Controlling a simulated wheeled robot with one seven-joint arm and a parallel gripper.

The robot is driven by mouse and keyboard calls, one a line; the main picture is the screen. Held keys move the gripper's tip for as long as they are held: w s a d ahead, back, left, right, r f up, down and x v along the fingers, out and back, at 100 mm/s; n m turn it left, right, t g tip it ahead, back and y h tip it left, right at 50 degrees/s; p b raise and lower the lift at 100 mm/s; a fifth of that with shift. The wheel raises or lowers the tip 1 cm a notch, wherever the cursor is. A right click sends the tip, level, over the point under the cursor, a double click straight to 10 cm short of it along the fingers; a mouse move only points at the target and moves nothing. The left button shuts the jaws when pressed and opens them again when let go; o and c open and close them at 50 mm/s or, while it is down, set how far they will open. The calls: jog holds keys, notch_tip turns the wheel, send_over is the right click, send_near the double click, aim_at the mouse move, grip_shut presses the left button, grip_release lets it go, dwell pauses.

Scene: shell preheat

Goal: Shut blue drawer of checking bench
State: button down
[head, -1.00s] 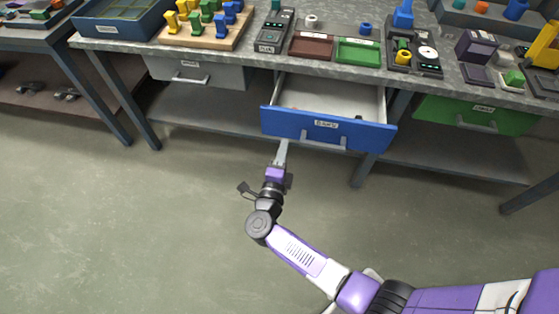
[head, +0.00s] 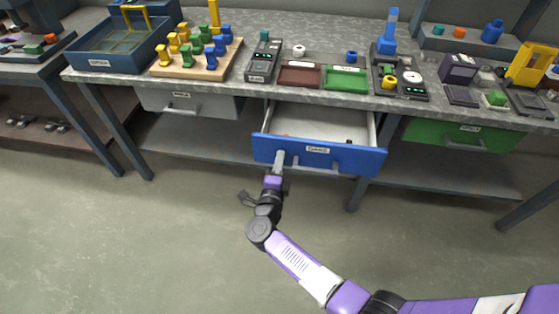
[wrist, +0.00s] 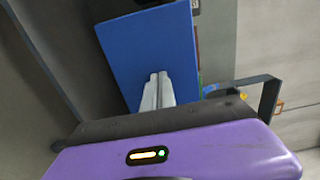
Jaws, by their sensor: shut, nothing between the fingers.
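The blue drawer (head: 345,159) of the checking bench (head: 300,87) stands open, its grey interior showing with a few small items inside. In the wrist view the closed fingers (wrist: 157,90) overlap the blue drawer front (wrist: 150,50). They look very close to it or touching; I cannot tell which.
A grey drawer (head: 190,103) at left and a green drawer (head: 455,135) at right look shut. A lower shelf (head: 200,138) runs beneath. The bench top holds a peg board (head: 190,66), trays and instruments. The floor in front is clear.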

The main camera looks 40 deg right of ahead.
jog(key=b, duration=0.8)
send_near(288, 128)
jog(key=w+d+r, duration=0.1)
jog(key=w+d, duration=0.1)
jog(key=w+d+r, duration=0.1)
jog(key=d+r, duration=0.1)
jog(key=d, duration=0.1)
jog(key=w+d+r, duration=0.2)
jog(key=shift+w+d, duration=0.5)
jog(key=shift+d+r+b, duration=0.1)
jog(key=shift+b, duration=0.2)
jog(key=shift+d+r, duration=0.1)
jog(key=shift+r, duration=0.05)
